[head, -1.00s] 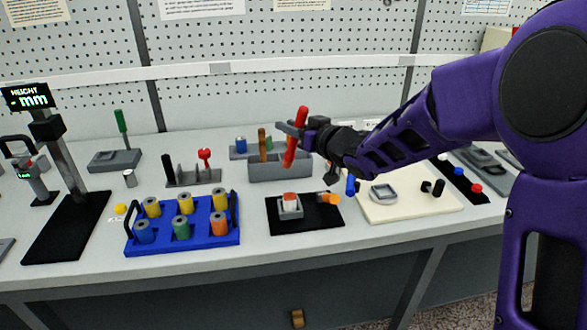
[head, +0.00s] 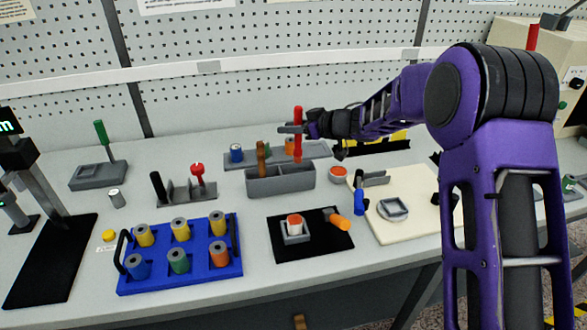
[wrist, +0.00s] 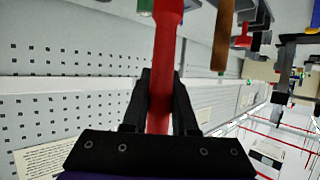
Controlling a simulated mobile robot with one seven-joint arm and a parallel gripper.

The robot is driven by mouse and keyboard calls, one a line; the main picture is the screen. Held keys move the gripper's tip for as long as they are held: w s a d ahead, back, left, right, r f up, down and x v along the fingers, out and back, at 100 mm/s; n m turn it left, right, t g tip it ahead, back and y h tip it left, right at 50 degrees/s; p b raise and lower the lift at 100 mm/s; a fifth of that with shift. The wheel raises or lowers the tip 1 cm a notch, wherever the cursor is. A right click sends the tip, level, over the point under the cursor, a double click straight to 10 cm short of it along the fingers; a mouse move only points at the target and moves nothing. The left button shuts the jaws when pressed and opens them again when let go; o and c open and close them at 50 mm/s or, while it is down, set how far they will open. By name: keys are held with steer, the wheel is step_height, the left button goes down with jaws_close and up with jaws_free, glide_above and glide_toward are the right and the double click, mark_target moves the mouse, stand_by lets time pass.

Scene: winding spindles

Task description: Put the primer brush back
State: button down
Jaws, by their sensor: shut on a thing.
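A red brush-like tool (head: 298,148), seemingly the primer brush, stands nearly upright in my gripper (head: 290,129). In the wrist view my gripper (wrist: 160,105) is shut on its red handle (wrist: 166,60). The lower end is close to the right part of a grey two-part holder (head: 280,187). I cannot tell whether it is above the opening or just inside it. A brown-handled tool (head: 261,158) stands in the left part of the holder and also shows in the wrist view (wrist: 221,45).
A grey rack (head: 187,194) with black and red handles stands left of the holder. A blue tray of spools (head: 180,262) and a black mat (head: 325,246) with a grey dish lie in front. A cream board (head: 408,225) is to the right, with a grey tray behind.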

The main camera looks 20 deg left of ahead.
mark_target(297, 154)
step_height(297, 154, down, 8)
steer(key=b, duration=0.1)
steer(key=shift+f, duration=0.2)
steer(key=shift+f, duration=0.1)
steer(key=shift+f, duration=0.15)
steer(key=c, duration=0.7)
jaws_free()
steer(key=shift+r, duration=0.2)
steer(key=v, duration=1.2)
